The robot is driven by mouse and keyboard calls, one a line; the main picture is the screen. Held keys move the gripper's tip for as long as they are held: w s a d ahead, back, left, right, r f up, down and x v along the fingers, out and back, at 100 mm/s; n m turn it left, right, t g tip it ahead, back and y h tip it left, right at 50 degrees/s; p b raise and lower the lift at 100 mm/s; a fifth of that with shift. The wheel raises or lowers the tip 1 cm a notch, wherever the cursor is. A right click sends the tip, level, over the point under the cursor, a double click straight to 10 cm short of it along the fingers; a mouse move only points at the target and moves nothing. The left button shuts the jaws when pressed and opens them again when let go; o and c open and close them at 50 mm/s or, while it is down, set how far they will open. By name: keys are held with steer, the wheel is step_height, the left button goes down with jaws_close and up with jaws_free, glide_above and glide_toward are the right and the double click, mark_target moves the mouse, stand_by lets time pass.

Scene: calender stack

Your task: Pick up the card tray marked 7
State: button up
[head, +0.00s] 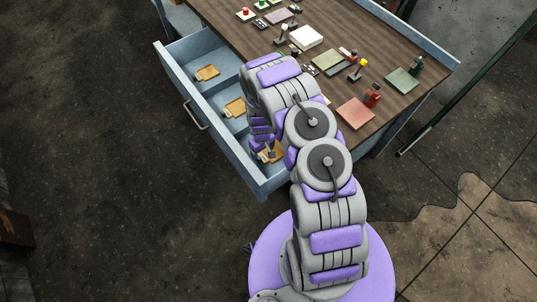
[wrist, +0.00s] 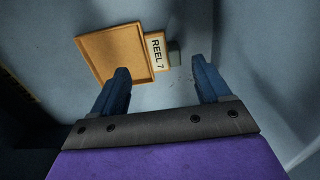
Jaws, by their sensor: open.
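The card tray marked 7 (wrist: 115,52) is a shallow orange-tan tray lying in the drawer, with a "REEL 7" label and a small grey block at its right end in the wrist view. My gripper (wrist: 160,80) is open and empty. Its two dark blue fingers stand apart, below the tray's label end in the picture. I cannot tell how high above the drawer floor they are. In the head view a tan tray (head: 278,154) shows in the drawer's nearest compartment, partly hidden by my arm.
The open blue drawer (head: 228,160) has divided compartments; two similar tan trays, one far (head: 207,73) and one middle (head: 235,108), lie in the others. The drawer walls stand around my gripper. The brown desk top (head: 225,18) holds stamps, pads and a white box (head: 305,37).

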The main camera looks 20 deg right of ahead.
mark_target(262, 158)
steer(key=f, duration=0.1)
steer(key=f+b, duration=0.1)
steer(key=f, duration=0.1)
steer(key=f+b, duration=0.1)
steer(key=f, duration=0.1)
steer(key=shift+a, duration=0.25)
